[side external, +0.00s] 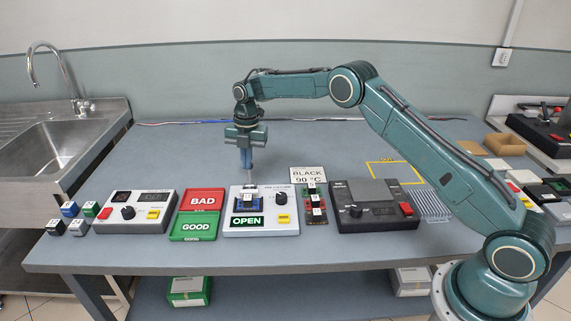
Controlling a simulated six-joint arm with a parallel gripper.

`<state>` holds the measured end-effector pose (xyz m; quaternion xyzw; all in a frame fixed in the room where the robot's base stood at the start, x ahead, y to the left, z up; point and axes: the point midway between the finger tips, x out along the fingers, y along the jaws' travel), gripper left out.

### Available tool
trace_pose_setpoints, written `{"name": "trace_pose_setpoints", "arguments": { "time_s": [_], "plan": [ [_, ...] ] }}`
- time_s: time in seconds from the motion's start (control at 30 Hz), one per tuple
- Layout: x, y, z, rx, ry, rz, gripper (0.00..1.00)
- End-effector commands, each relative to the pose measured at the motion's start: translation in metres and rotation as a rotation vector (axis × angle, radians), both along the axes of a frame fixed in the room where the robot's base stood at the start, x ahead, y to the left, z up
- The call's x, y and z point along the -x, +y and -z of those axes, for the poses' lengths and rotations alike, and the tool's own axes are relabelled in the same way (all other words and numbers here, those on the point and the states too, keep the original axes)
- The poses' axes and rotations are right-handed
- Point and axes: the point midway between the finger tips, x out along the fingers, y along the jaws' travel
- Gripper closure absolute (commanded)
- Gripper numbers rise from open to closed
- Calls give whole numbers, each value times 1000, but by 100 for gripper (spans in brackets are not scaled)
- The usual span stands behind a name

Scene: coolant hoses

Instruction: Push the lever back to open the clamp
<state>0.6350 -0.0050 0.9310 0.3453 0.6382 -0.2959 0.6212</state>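The clamp fixture (289,224) is a white box at the front middle of the table. A thin pale upright piece (250,177), possibly the lever, shows just above the clamp. My gripper (246,166) points straight down over the back of the fixture, close to this piece. I cannot tell whether they touch. The fingers look close together, but the view is too small to show any gap or anything between them.
Red "BAD" and green "GOOD" trays (192,228) lie left of the fixture, beside a white control box (130,222) and several small cubes (79,228). A rack of small dark parts (316,215) and a black device (408,221) stand to the right. The table behind is mostly clear.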

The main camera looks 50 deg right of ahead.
Motion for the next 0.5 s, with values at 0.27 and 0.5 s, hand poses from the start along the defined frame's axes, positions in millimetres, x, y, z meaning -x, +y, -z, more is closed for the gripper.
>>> {"name": "trace_pose_setpoints", "arguments": {
  "time_s": [0.27, 0.5],
  "plan": [
    [18, 15, 2, 1, 7, 3, 100],
    [34, 32, 9, 1, 8, 0, 100]
  ]
}}
